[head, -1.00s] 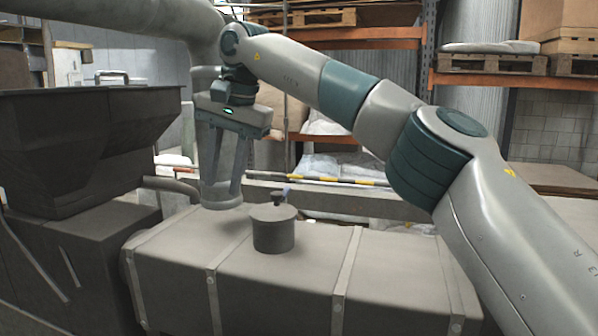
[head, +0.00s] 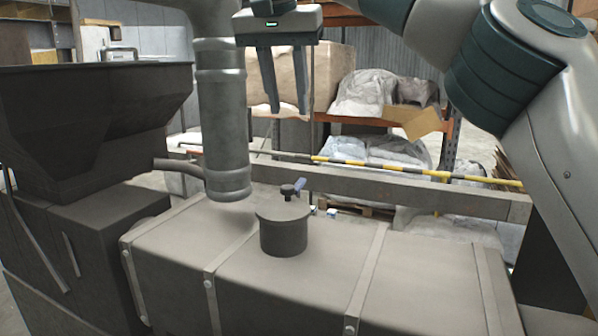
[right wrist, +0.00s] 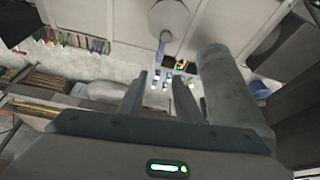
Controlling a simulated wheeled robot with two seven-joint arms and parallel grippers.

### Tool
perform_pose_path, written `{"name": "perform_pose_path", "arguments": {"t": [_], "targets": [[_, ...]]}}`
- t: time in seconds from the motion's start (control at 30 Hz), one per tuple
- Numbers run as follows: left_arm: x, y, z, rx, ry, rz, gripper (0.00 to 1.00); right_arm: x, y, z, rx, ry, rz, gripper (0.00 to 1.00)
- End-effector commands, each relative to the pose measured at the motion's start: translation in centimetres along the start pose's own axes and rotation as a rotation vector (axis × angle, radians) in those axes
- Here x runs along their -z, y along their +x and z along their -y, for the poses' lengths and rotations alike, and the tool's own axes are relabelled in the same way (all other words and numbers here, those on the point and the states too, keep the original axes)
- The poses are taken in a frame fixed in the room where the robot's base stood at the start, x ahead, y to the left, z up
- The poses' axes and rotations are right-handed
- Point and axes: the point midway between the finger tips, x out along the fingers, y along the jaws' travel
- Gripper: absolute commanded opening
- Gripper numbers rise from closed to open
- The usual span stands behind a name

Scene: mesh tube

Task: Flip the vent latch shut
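The vent latch (head: 295,188) is a small lever with a dark knob and a bluish handle. It sits on top of a short round cap (head: 284,235) on the grey tank. In the right wrist view the latch (right wrist: 163,42) sticks out from the edge of the round cap (right wrist: 169,17). My right gripper (head: 288,108) hangs above and behind the cap, fingers pointing down. Its two fingers are apart with nothing between them, and it does not touch the latch. It also shows in the right wrist view (right wrist: 156,80). My left gripper is not in view.
A thick vertical pipe (head: 221,120) stands just left of the cap, close to my right gripper. A dark hopper (head: 90,130) is at the left. A beam (head: 400,188) and a yellow-black bar (head: 400,170) run behind the tank (head: 420,285). Shelves with sacks stand farther back.

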Motion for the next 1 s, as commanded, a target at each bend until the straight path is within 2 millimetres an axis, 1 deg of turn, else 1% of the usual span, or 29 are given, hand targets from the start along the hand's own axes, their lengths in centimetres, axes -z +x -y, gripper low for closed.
{"name": "perform_pose_path", "arguments": {"t": [0.17,0.37,0.47,0.73,1.0], "targets": [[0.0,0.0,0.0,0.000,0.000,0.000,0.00,0.0,0.7,-0.1,0.000,0.001,0.002,0.31],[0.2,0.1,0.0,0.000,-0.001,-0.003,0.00,0.0,2.6,-0.1,0.000,0.000,0.003,0.31],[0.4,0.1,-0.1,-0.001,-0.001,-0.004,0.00,0.0,4.1,-0.1,-0.001,0.000,0.004,0.31],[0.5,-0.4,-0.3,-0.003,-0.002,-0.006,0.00,0.0,8.9,-0.1,0.000,0.000,0.004,0.31],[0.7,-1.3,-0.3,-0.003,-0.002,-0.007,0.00,0.0,13.5,-0.1,0.000,0.000,0.004,0.31]]}}
